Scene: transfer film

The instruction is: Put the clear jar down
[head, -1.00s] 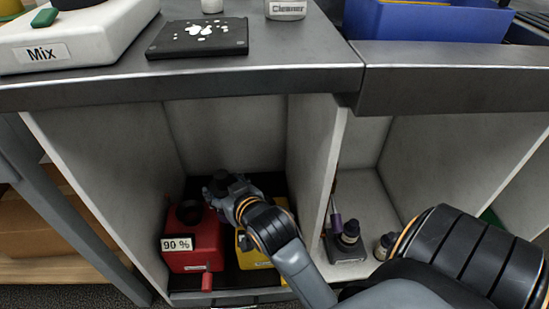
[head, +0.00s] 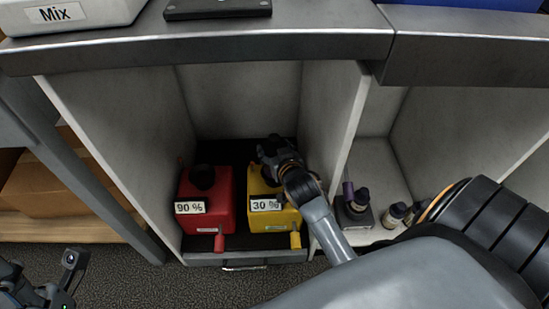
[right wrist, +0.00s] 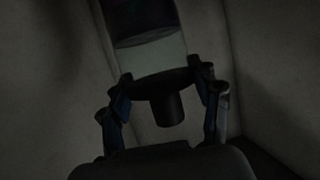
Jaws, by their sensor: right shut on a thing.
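In the head view my right gripper (head: 270,150) is in the left shelf bay, over the back of the yellow canister (head: 283,216) marked 30 %. In the right wrist view its fingers (right wrist: 165,86) are shut on a dark-ended piece with a round dark knob. A pale, see-through-looking body (right wrist: 152,56) with a dark far end continues from it, apparently the clear jar. That view is very dark. In the head view the jar cannot be made out behind the gripper. My left gripper (head: 42,290) shows only partly at the bottom left.
A red canister (head: 211,222) marked 90 % stands left of the yellow one. White walls enclose the bay. Small dark-capped bottles (head: 396,213) and a dark block (head: 353,213) stand in the right bay. The worktop edge (head: 190,53) overhangs the bays.

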